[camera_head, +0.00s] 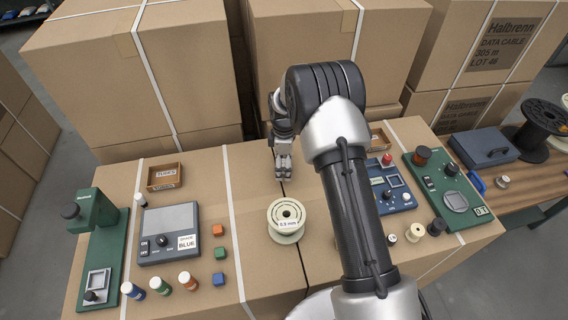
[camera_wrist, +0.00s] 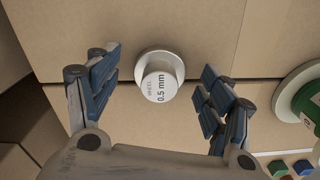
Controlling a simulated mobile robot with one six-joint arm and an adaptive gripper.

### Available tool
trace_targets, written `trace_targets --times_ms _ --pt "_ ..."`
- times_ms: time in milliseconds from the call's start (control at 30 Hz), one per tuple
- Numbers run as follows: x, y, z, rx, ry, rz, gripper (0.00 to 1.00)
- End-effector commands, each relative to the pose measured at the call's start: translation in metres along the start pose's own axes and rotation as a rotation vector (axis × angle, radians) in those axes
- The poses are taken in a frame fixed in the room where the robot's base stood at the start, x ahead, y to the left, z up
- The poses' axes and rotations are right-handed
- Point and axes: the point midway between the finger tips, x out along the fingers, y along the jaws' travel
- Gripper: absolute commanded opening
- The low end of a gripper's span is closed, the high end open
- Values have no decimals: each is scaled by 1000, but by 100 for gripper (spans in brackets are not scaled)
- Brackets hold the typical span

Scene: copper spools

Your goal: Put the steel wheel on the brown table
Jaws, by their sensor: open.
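In the wrist view a pale grey flanged wheel (camera_wrist: 172,62) with a white label reading "0.5 mm" stands on the cardboard surface. My gripper (camera_wrist: 160,98) is open, with its blue-padded fingers on either side of the wheel and apart from it. In the head view my gripper (camera_head: 283,172) points down near the back edge of the cardboard boxes, and I cannot make out the wheel there. The brown wooden table (camera_head: 538,178) is at the far right, beyond the boxes.
A cream spool (camera_head: 287,232) stands in front of my gripper. A grey switch panel (camera_head: 168,220) and small cubes (camera_head: 219,253) lie left; a blue panel (camera_head: 386,188) and a green panel (camera_head: 450,185) lie right. The brown table bears a blue case (camera_head: 482,147) and a black spool (camera_head: 537,125).

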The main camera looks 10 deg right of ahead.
Motion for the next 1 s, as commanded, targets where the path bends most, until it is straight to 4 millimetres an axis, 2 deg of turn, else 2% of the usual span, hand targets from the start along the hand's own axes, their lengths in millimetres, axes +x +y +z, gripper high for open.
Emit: trace_targets --times_ms 167,600,867,967,1000 --pt "-15 1 0 0 1 2 74" --pt "-104 1 0 0 1 3 74" --pt "-132 -1 0 14 2 7 74" --pt "-159 -9 3 70 8 27 74" --pt "-176 -14 4 105 13 39 74"
